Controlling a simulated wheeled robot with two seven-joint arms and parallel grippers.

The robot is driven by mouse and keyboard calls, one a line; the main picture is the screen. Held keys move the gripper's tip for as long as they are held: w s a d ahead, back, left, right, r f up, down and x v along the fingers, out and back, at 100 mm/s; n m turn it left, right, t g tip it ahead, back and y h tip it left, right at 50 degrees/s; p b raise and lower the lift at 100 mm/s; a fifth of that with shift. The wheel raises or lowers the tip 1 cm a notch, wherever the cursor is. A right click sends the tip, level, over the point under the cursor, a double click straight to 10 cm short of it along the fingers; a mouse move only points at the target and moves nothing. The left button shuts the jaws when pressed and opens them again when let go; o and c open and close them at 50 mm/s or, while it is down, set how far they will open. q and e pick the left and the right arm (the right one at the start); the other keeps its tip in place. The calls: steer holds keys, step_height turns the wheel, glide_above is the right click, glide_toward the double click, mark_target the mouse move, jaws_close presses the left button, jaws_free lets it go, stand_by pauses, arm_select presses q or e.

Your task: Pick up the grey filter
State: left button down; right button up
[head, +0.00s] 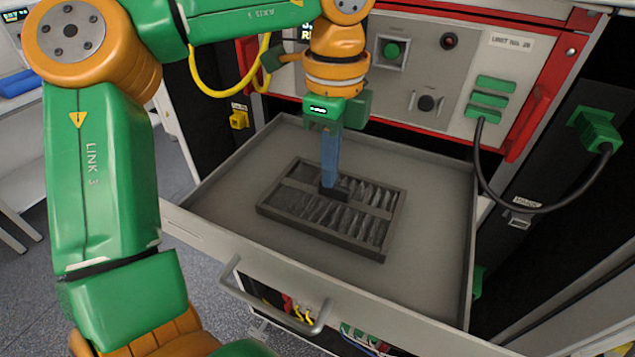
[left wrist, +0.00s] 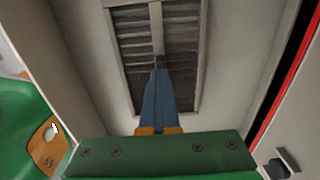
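The grey filter (head: 300,207) is a flat rectangular frame with dark pleats and a lighter crossbar. It lies in the pulled-out drawer. My left gripper (head: 334,188) points straight down at the middle of the filter, its blue fingers close together and its dark tips at the crossbar. In the left wrist view the fingers (left wrist: 160,68) meet the bar of the filter (left wrist: 182,40) and look shut on it. The tips hide the exact contact. The filter appears flat, and I cannot tell any gap beneath it. My right gripper is not in view.
The grey drawer (head: 430,265) has raised walls and a front handle (head: 275,312). Behind it stands a red-framed panel (head: 440,75) with buttons and green connectors. A black cable (head: 490,185) loops at the right and a yellow cable (head: 205,85) at the left. The drawer floor around the filter is clear.

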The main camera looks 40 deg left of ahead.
mark_target(348, 184)
arm_select(q)
step_height(348, 184, up, 8)
steer(key=w+p, duration=0.1)
steer(key=shift+w, duration=0.4)
steer(key=c, duration=1.4)
jaws_free()
steer(key=shift+w+f, duration=0.1)
steer(key=shift+w, duration=0.1)
steer(key=o, duration=0.7)
steer(key=shift+w, duration=0.25)
steer(key=shift+c, duration=0.2)
steer(key=o, duration=0.4)
steer(key=shift+d, duration=0.15)
steer(key=shift+s, duration=0.3)
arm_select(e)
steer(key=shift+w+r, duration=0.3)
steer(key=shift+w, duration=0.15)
arm_select(q)
steer(key=shift+w+f, duration=0.1)
steer(key=shift+w, duration=0.1)
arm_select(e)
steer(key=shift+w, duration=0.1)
